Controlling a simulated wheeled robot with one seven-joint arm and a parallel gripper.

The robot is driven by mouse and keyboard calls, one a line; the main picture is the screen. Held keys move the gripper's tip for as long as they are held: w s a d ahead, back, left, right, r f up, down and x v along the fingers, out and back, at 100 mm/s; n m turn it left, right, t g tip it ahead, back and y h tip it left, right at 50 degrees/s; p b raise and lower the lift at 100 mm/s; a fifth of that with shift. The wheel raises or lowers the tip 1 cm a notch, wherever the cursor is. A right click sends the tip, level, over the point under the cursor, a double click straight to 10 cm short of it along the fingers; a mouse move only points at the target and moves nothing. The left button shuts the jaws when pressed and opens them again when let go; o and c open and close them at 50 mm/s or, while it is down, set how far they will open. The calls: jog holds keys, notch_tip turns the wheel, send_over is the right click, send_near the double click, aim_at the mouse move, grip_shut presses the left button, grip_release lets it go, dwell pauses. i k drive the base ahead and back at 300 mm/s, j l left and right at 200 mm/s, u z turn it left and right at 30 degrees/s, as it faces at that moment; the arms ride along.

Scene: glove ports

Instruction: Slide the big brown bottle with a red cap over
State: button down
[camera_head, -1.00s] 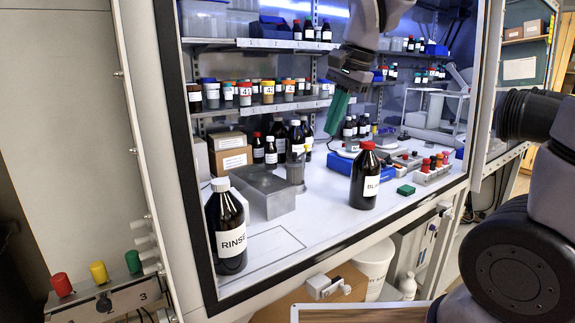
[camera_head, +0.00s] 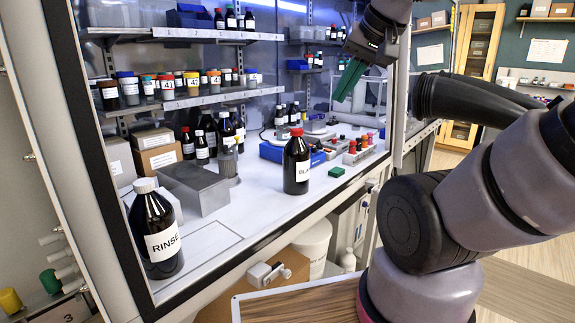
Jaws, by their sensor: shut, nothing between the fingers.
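The big brown bottle with a red cap (camera_head: 296,165) stands upright on the white bench inside the cabinet, near its front edge. Its white label is turned to the right and reads "BL", the rest cut off by the curve. My gripper (camera_head: 345,97), with green fingers, hangs in the air above and to the right of the bottle. It is shut and empty, apart from the bottle. Its fingers point down and slightly left.
A white-capped RINSE bottle (camera_head: 155,232) stands at the front left, beside an outlined rectangle. A grey metal box (camera_head: 193,187) sits behind it. A green block (camera_head: 336,172) and a rack of small capped bottles (camera_head: 358,150) are right of the red-capped bottle. Shelves hang above.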

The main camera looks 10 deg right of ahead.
aim_at(296, 153)
jog(key=l+u, duration=0.3)
jog(key=l, duration=0.15)
jog(key=k+l+u, duration=0.25)
jog(key=l, duration=0.2)
jog(key=l+u, duration=0.3)
jog(key=l, duration=0.15)
jog(key=k+l+u, duration=0.25)
jog(key=l, duration=0.15)
jog(key=i, duration=0.05)
